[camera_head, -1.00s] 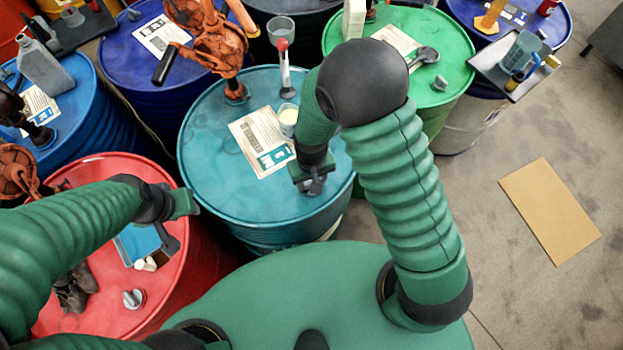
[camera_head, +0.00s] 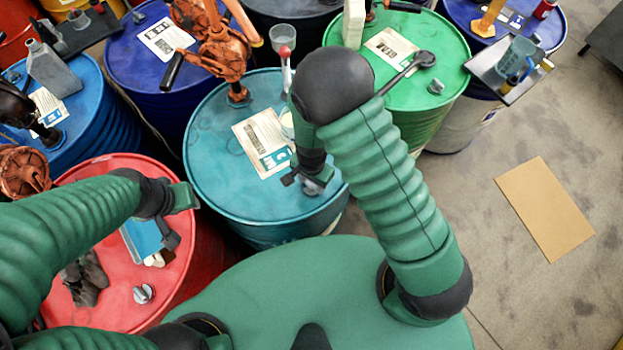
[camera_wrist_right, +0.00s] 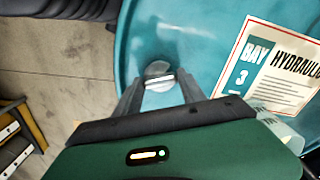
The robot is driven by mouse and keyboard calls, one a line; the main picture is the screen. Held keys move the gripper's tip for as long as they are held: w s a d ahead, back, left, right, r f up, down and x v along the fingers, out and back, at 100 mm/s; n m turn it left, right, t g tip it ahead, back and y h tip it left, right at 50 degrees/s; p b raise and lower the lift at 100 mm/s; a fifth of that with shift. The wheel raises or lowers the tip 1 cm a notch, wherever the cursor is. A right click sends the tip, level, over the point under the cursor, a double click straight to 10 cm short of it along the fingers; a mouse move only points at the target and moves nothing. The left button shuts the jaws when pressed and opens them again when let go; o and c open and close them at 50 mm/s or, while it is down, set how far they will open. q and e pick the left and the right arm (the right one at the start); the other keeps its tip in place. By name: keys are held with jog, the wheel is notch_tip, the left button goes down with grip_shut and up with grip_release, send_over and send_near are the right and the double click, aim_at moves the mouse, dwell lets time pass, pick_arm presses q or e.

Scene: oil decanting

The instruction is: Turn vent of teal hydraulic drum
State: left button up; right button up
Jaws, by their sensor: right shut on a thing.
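The teal hydraulic drum (camera_head: 219,180) stands in the middle of the head view, with a white label (camera_head: 262,140) on its lid. Its vent is a small grey knob near the lid's near right edge, and it shows in the right wrist view (camera_wrist_right: 158,76). My right gripper (camera_head: 306,184) reaches down over the lid and is shut on the vent, with one finger on each side of it in the right wrist view (camera_wrist_right: 158,92). My left gripper (camera_head: 186,197) hangs over the red drum, away from the teal one; its finger gap is not clear.
A red drum (camera_head: 110,300) stands at the left with a blue pad, dark gloves and a grey knob. An orange pump (camera_head: 205,50) rises from the teal lid's far left. A green drum (camera_head: 440,85) stands behind right. A cardboard sheet (camera_head: 545,208) lies on open floor.

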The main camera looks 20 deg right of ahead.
aim_at(311, 183)
jog(key=shift+w+r+m+p, duration=0.15)
jog(key=shift+m+p, duration=0.25)
jog(key=shift+m, duration=0.6)
jog(key=shift+w+m+p, duration=0.15)
jog(key=shift+m+p, duration=0.25)
jog(key=shift+m, duration=0.6)
jog(key=o, duration=1)
jog(key=shift+c, duration=0.2)
jog(key=o, duration=0.4)
jog(key=shift+s, duration=0.1)
notch_tip(311, 183, up, 16)
jog(key=p, duration=1.5)
jog(key=shift+r+p, duration=0.25)
jog(key=shift+p, duration=0.15)
